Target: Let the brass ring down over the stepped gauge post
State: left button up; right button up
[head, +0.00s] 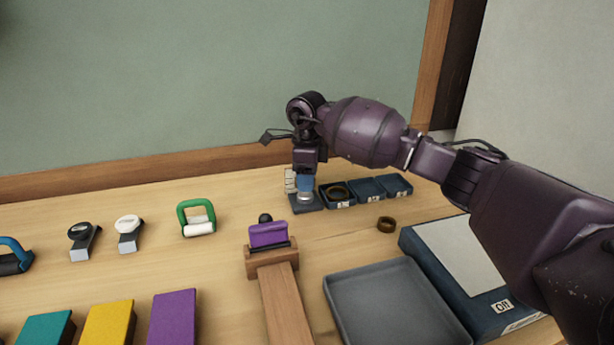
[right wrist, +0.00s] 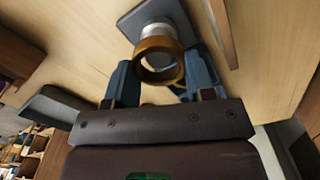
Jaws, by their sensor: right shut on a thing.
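In the right wrist view, the brass ring (right wrist: 146,48) sits between the blue fingertips of my right gripper (right wrist: 160,72), which is shut on it. The stepped gauge post (right wrist: 154,29) shows as a pale silver stub between the ring and its dark square base plate (right wrist: 130,19). The ring is in line with the post's end; I cannot tell whether it is around it or just above it. In the head view, my right gripper (head: 305,182) points down directly over the post (head: 305,197), and its fingers hide the ring. My left gripper is not in view.
A row of dark blue trays (head: 368,188) stands just right of the post; the nearest holds a dark ring (head: 338,192). Another brass ring (head: 386,224) lies on the table. A small pale card (head: 290,181) stands behind the post.

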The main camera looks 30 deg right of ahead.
jog(key=shift+f, duration=0.3)
dwell(0.5)
jog(key=o, duration=1.3)
jog(key=shift+o, duration=0.4)
jog(key=shift+r, duration=0.15)
